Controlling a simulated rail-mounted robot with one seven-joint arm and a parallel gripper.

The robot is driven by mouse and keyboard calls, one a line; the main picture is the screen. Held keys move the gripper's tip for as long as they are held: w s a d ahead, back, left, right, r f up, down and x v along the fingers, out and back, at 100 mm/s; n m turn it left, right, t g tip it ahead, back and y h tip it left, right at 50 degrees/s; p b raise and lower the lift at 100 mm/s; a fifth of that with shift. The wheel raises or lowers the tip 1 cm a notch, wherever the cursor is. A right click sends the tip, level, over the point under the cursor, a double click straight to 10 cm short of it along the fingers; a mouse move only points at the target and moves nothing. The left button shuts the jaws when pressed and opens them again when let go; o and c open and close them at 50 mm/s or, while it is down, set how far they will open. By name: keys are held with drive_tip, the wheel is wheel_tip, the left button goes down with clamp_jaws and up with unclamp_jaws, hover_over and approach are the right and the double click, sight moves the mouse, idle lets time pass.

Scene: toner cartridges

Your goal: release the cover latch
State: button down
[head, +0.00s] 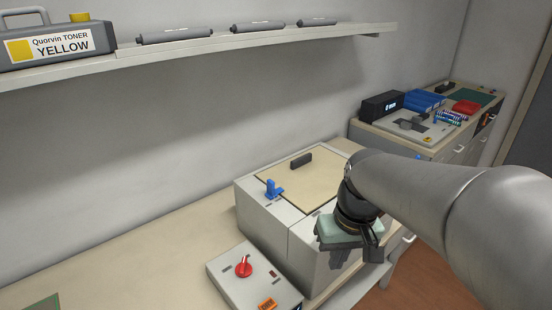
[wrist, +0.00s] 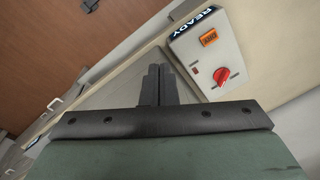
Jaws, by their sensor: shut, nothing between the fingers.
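The blue latch (head: 273,189) stands upright on the top left part of a grey machine (head: 262,222), beside its beige cover panel (head: 318,187). The cover lies flat and carries a black handle (head: 301,160). My gripper (head: 340,259) is in front of the machine's right side, to the right of the latch and lower than it. In the wrist view its two dark fingers (wrist: 158,70) are together, with nothing between them. The latch is not visible in the wrist view.
A control box with a red knob (head: 243,267) and an orange switch (head: 268,304) stands in front of the machine. The bench left of the machine is mostly clear.

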drive_tip(key=w+r+n+y, duration=0.3)
drive_tip(key=w+r, duration=0.1)
drive_tip(key=w, duration=1.1)
drive_tip(key=w+r+n+y, duration=0.3)
drive_tip(key=w+r+n, duration=0.1)
drive_tip(key=w, duration=1.1)
drive_tip(key=shift+a, duration=0.15)
drive_tip(key=p, duration=0.2)
approach(282, 192)
drive_tip(key=w+a+f, duration=0.2)
drive_tip(key=shift+w+a+f, duration=0.1)
drive_tip(key=shift+w+a, duration=0.25)
drive_tip(key=shift+a, duration=0.05)
drive_tip(key=s+a+p, duration=0.1)
drive_tip(key=s+a, duration=0.1)
drive_tip(key=shift+a, duration=0.3)
drive_tip(key=shift+s+a+f, duration=0.1)
drive_tip(key=shift+s+a, duration=0.1)
drive_tip(key=shift+a, duration=0.1)
